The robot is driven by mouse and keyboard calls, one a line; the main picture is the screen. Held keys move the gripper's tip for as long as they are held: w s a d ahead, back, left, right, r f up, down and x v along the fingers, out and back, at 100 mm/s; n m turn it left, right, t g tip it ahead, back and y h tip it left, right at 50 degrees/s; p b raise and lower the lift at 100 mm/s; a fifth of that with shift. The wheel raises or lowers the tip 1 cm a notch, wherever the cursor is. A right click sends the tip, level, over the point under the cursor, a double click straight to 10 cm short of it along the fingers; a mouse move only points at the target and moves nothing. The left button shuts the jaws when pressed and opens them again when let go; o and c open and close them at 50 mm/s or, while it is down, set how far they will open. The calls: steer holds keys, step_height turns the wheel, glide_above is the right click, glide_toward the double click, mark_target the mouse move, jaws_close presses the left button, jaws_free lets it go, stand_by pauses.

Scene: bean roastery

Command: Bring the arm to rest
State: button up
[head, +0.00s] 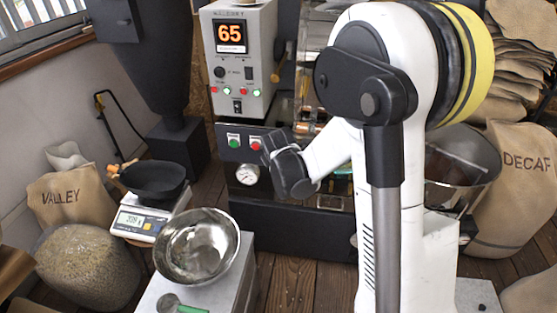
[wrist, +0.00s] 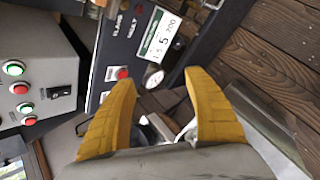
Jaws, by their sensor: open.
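My gripper (wrist: 160,80) shows in the wrist view as two yellow fingers spread well apart, with nothing held between them. In the head view my white arm is folded at the right of centre, its dark wrist end in front of the roaster's lower panel. The yellow fingers cannot be made out there. In the wrist view a pressure gauge (wrist: 153,78) appears beyond the gap between the fingers, and it also shows in the head view (head: 247,174), just left of my wrist end.
The roaster control box (head: 240,62) reads 65. Left of my arm are a steel bowl (head: 196,247), a scale (head: 145,220) with a dark pan (head: 153,180), and a VALLEY sack (head: 75,200). A DECAF sack (head: 515,190) stands at the right. Wooden floor (head: 290,285) lies bare in front.

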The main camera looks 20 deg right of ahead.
stand_by(0.4)
steer(key=s+a+r+m+y, duration=0.1)
steer(key=s+a+r+m, duration=0.2)
steer(key=s+m, duration=0.3)
steer(key=s+a+r+m+y, duration=0.1)
steer(key=s+a+r+m, duration=0.3)
steer(key=s, duration=0.8)
steer(key=s+a+r+m+y, duration=0.1)
steer(key=s+a+r+m, duration=0.3)
steer(key=s+m, duration=0.5)
steer(key=shift+s+r+g, duration=0.3)
steer(key=shift+s+r, duration=0.25)
steer(key=shift+r, duration=0.15)
steer(key=shift+a, duration=0.1)
